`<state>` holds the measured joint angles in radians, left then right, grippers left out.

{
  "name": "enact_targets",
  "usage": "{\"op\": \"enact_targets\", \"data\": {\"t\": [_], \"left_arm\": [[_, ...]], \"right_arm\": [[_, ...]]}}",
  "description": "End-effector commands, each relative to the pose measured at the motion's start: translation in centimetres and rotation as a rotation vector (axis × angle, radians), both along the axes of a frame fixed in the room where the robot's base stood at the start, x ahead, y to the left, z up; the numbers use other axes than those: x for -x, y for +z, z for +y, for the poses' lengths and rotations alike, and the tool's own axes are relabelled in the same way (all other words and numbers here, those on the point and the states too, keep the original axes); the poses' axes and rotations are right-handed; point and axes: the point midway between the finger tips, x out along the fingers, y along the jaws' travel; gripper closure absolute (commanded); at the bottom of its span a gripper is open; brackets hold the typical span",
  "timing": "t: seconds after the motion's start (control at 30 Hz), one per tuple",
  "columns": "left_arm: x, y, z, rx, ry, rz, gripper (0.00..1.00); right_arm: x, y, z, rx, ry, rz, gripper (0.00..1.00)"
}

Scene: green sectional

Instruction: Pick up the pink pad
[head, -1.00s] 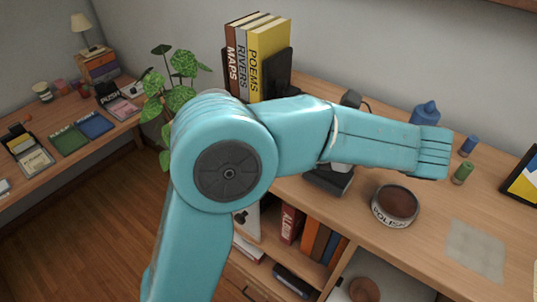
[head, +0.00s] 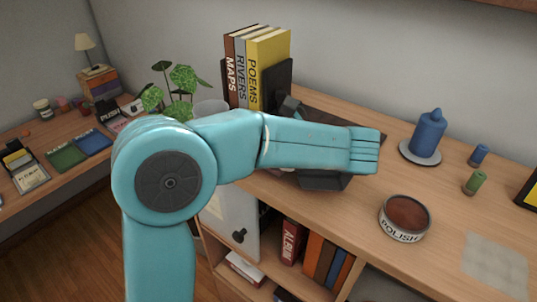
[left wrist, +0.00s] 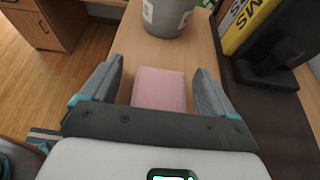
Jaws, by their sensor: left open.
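The pink pad (left wrist: 160,88) lies flat on the wooden desk top in the left wrist view. My left gripper (left wrist: 157,70) is open, with one finger to the left of the pad and one to the right. The pad's near edge is cut off by the gripper's dark palm. I cannot tell whether the fingers touch the desk. In the head view my left arm hides the pad and the gripper's fingertips. My right gripper is in neither view.
A grey plant pot (left wrist: 166,18) stands beyond the pad. A black bookend (left wrist: 272,55) and books (head: 262,70) stand to its right. The polish tin (head: 405,218) and blue candle (head: 429,133) stand farther right. The desk's front edge is left of the pad in the wrist view.

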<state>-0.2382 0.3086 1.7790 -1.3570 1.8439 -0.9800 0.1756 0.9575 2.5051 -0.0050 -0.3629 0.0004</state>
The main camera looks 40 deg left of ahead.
Motion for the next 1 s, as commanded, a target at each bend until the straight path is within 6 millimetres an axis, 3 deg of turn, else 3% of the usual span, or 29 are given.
{"op": "enact_targets", "data": {"t": [0.1, 0.27, 0.3, 0.57, 0.73, 0.87, 1.0], "left_arm": [[-0.1, -0.2, -0.1, 0.001, -0.002, 0.001, 0.12], [-0.1, -0.2, -0.1, 0.001, -0.002, 0.002, 0.64], [-0.1, -0.2, -0.1, 0.001, -0.002, 0.002, 0.67], [0.0, -0.2, -0.1, 0.002, -0.002, 0.003, 0.67], [-0.1, 1.0, -0.1, 0.002, -0.002, -0.001, 0.67], [-0.1, 3.3, -0.1, 0.002, -0.001, -0.005, 0.67], [-0.1, 7.5, -0.1, 0.002, -0.002, -0.009, 0.67]], "right_arm": [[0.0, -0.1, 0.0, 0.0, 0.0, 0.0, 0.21], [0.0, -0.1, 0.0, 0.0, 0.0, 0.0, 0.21], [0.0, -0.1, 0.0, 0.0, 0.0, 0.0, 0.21], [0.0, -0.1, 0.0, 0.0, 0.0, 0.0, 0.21], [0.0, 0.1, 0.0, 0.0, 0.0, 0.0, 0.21], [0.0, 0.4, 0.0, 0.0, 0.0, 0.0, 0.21], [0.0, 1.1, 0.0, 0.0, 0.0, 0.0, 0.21]]}}
